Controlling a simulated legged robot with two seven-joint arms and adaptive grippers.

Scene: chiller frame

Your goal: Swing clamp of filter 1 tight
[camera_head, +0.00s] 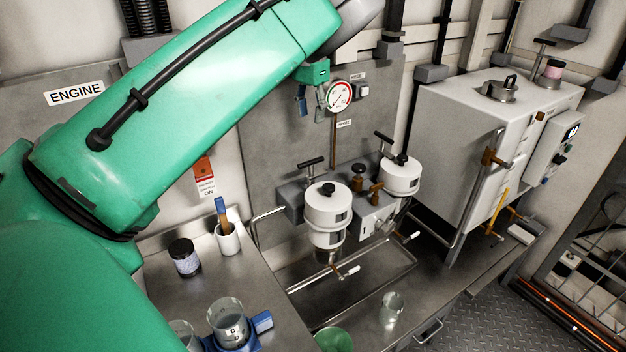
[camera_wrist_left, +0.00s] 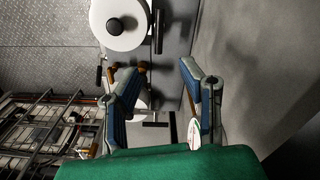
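Two white filter canisters stand side by side over a steel sink: a nearer one (camera_head: 327,213) and a farther one (camera_head: 400,177). Each has a black top knob and a black T-handle behind it, a near T-handle (camera_head: 311,163) and a far T-handle (camera_head: 384,137). I see no label telling which is filter 1. My left gripper (camera_head: 312,104) hangs above and behind them, beside the pressure gauge (camera_head: 340,95). In the left wrist view its blue-padded fingers (camera_wrist_left: 162,76) are apart and empty. One white lid (camera_wrist_left: 122,24) and its T-handle (camera_wrist_left: 158,31) show beyond them. My right gripper is not seen.
A white cabinet (camera_head: 497,125) stands at the right. A jar (camera_head: 184,257), a white cup (camera_head: 228,238) and beakers (camera_head: 228,320) stand on the left counter. A glass (camera_head: 391,309) stands at the front. White-tipped levers (camera_head: 347,272) reach out over the sink.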

